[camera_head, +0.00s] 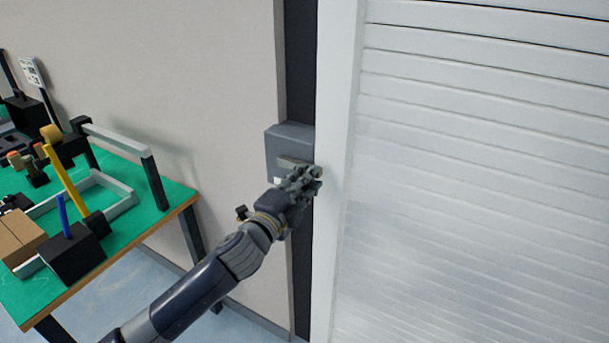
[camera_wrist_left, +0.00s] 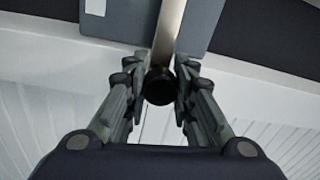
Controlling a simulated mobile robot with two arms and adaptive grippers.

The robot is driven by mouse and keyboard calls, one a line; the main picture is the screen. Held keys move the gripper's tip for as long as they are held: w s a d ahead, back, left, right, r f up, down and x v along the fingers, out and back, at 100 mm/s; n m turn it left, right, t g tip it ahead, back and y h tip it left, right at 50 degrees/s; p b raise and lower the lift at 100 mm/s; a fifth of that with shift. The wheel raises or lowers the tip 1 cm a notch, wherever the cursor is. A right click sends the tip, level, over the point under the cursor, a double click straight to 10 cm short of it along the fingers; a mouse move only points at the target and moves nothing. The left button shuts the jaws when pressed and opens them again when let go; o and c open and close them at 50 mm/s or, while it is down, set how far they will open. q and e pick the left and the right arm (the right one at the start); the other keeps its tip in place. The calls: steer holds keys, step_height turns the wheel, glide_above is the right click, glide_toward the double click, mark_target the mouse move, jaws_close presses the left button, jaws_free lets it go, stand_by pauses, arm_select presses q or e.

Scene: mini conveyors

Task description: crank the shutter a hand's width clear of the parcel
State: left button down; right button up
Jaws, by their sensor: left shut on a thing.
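The shutter (camera_head: 480,170) is a pale grey slatted curtain filling the right of the head view, beside a white upright frame (camera_head: 338,150). Its lower edge is out of view. The crank's grey box (camera_head: 290,139) is mounted left of the frame. A flat metal crank arm (camera_wrist_left: 171,30) runs from the box to a dark round knob (camera_wrist_left: 158,88) in the left wrist view. My left gripper (camera_head: 306,180) is at the box, its fingers shut on the crank knob from both sides. I see no parcel behind the shutter. My right gripper is not in view.
A green-topped table (camera_head: 150,215) stands at the left, with a brown carton (camera_head: 18,238), black blocks, a yellow bar (camera_head: 66,180) and a metal rail frame on it. A plain grey wall (camera_head: 180,80) lies behind. Blue floor shows below the table.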

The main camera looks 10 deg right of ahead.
arm_select(q)
steer(key=shift+f+m, duration=0.7)
steer(key=c, duration=1.3)
jaws_free()
steer(key=shift+s, duration=0.1)
steer(key=v, duration=1.1)
steer(key=shift+s+a, duration=0.3)
